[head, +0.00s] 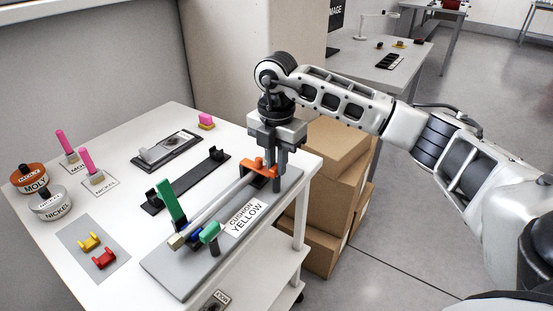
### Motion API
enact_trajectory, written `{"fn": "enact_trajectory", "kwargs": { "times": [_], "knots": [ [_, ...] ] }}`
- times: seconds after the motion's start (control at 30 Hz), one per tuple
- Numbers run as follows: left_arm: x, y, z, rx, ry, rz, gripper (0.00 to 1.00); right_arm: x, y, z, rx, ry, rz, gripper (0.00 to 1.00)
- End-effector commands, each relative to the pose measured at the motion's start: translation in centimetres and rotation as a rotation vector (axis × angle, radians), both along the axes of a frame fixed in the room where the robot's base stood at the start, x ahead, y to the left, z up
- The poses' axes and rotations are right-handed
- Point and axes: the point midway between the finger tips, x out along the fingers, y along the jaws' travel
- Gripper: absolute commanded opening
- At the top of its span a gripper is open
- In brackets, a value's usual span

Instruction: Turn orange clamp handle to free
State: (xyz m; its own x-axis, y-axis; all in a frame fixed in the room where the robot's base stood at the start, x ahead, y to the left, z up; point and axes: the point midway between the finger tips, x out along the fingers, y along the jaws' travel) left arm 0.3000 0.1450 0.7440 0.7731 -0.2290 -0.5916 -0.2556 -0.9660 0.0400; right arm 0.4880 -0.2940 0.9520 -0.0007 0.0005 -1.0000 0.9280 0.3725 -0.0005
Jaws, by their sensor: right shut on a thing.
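The orange clamp handle (259,166) is at the far right end of the grey fixture plate (176,284) on the white table. My right gripper (279,178) points straight down over that end of the plate. Its fingers are shut on the orange handle, and they hide part of it. A silver bar (212,207) lies along the plate beside the handle. A raised green handle (170,202), a blue part (192,229) and a second green piece (209,233) sit at the near end. A label (246,217) reads "CUSHION YELLOW". My left gripper is not in view.
On the white table (120,140) are MOLY (29,178) and NICKEL (49,205) tins, pink-handled sticks (88,163), yellow (89,242) and red (104,259) cushions on a grey mat, and a black bracket (187,181). Cardboard boxes (328,200) stand beside the table, below my right arm.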

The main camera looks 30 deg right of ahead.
Motion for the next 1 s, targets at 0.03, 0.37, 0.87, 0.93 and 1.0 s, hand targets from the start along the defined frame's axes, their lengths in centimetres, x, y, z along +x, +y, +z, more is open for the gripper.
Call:
{"fn": "enact_trajectory", "kwargs": {
  "times": [0.03, 0.37, 0.87, 0.93, 1.0],
  "knots": [
    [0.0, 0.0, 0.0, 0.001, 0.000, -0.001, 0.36, 0.1, -0.1, 0.1, 0.000, -0.004, -0.007, 0.00],
    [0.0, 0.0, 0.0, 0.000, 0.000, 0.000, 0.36, 0.1, -0.1, 0.1, 0.000, -0.004, -0.009, 0.00],
    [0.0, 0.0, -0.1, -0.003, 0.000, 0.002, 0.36, 0.1, 0.0, 0.9, 0.001, -0.004, -0.005, 0.36],
    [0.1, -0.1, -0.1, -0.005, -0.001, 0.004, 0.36, 0.1, 0.0, 1.9, 0.000, -0.006, -0.005, 0.36],
    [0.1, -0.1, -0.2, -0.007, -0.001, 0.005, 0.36, 0.1, 0.0, 3.3, 0.001, -0.007, -0.004, 0.36]
  ]
}}
